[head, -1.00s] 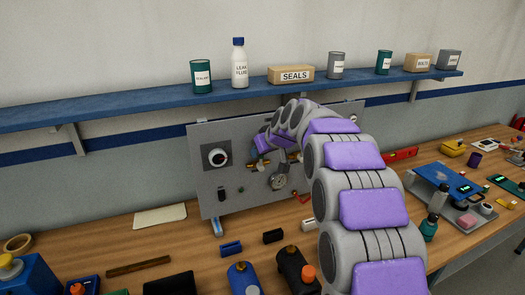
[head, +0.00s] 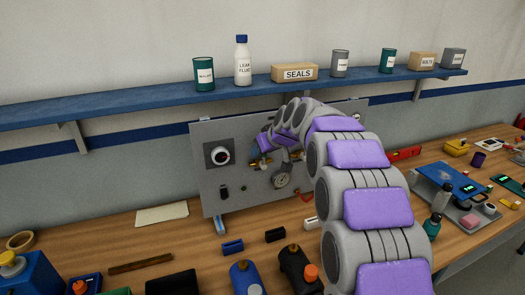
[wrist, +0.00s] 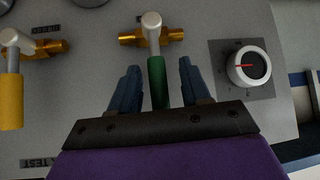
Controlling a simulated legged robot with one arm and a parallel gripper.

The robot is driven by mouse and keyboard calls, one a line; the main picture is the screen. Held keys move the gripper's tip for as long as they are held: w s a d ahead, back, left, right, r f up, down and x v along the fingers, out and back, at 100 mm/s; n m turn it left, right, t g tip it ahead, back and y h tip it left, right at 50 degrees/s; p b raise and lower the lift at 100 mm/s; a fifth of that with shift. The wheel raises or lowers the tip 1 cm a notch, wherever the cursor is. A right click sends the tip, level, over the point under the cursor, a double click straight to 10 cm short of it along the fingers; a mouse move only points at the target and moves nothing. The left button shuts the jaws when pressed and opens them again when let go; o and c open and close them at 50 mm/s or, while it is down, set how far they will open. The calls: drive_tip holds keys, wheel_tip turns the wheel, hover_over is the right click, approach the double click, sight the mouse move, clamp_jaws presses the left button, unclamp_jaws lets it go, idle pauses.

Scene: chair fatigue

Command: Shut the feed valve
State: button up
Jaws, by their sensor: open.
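In the wrist view, a valve with a green lever handle (wrist: 157,82) sits on a brass fitting (wrist: 130,39) on the grey panel (wrist: 190,20). My gripper (wrist: 159,68) is open, with one dark blue finger on each side of the green handle and a visible gap to both. A second valve with a yellow handle (wrist: 11,100) is at the left, outside the fingers. I cannot read which valve is labelled feed. In the head view, my gripper (head: 263,146) is at the upright panel (head: 212,190), partly hidden by my arm.
A round dial knob (wrist: 248,66) is right of the fingers; it also shows in the head view (head: 219,156). A gauge (head: 281,180) is below my wrist. A blue shelf (head: 140,106) with containers runs above. The bench (head: 185,235) holds several loose items.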

drive_tip(key=p+v, duration=0.3)
drive_tip(key=v, duration=1.4)
drive_tip(key=shift+a, duration=0.15)
drive_tip(key=s+d+f+m+g+h, duration=0.1)
drive_tip(key=s+f, duration=0.6)
drive_tip(key=s, duration=0.8)
drive_tip(key=s+d+f+m+g+h, duration=0.2)
drive_tip(key=s+f+g, duration=0.3)
drive_tip(key=s, duration=1)
drive_tip(key=s+d+f+m+g+h, duration=0.1)
drive_tip(key=s+f+m+g, duration=0.2)
drive_tip(key=s+f, duration=0.6)
drive_tip(key=s, duration=0.6)
drive_tip(key=shift+s+d+g, duration=0.3)
drive_tip(key=shift+s, duration=0.05)
